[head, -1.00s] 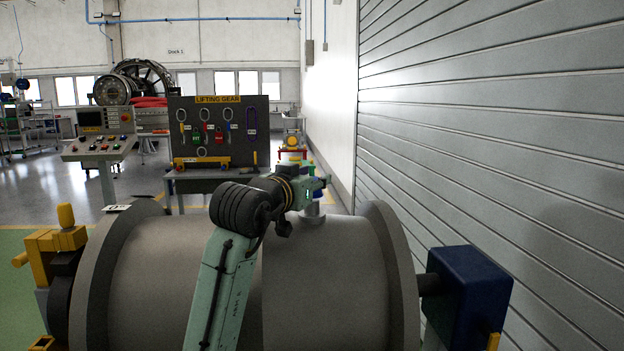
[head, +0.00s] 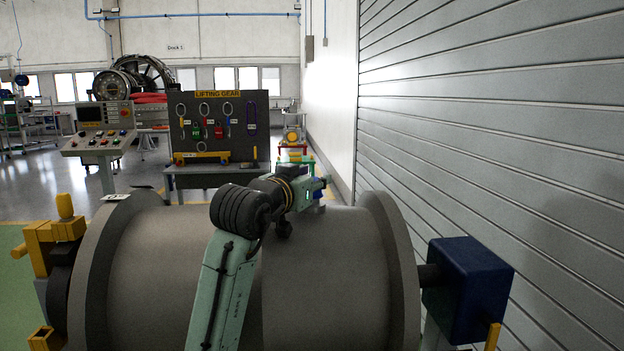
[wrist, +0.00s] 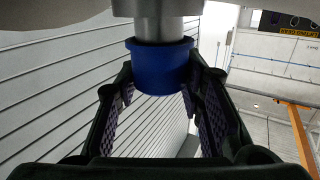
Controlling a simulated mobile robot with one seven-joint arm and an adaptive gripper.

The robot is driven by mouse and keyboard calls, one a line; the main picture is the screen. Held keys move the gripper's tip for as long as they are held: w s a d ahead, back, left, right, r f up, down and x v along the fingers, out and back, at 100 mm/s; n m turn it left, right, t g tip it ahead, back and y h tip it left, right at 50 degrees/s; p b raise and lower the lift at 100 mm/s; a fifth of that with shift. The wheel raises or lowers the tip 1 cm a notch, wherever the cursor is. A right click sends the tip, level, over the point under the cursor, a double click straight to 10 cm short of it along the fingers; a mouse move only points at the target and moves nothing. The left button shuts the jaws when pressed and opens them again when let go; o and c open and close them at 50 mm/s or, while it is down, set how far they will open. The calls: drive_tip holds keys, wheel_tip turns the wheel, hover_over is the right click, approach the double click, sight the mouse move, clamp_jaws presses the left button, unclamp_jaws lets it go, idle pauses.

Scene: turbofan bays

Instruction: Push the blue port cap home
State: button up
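The blue port cap (wrist: 160,68) sits on the end of a grey metal port stub (wrist: 160,26) in the wrist view. A length of bare grey stub shows between the cap's rim and the wider collar. My gripper (wrist: 158,88) has one finger on each side of the cap. Both fingertips meet its side edges, and it looks shut on the cap. In the head view my gripper (head: 318,187) is above the top of the large grey drum-shaped casing (head: 325,270). There the cap is mostly hidden by my gripper.
A dark blue box (head: 468,290) is at the casing's right end and yellow fittings (head: 62,233) are at its left. A slatted shutter wall (head: 490,120) runs close along the right. Behind stand a lifting gear board (head: 225,130) and a control console (head: 100,140).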

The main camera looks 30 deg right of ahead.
drive_tip(key=o, duration=0.4)
drive_tip(key=shift+o, duration=0.2)
drive_tip(key=shift+f, duration=0.1)
drive_tip(key=v, duration=1.2)
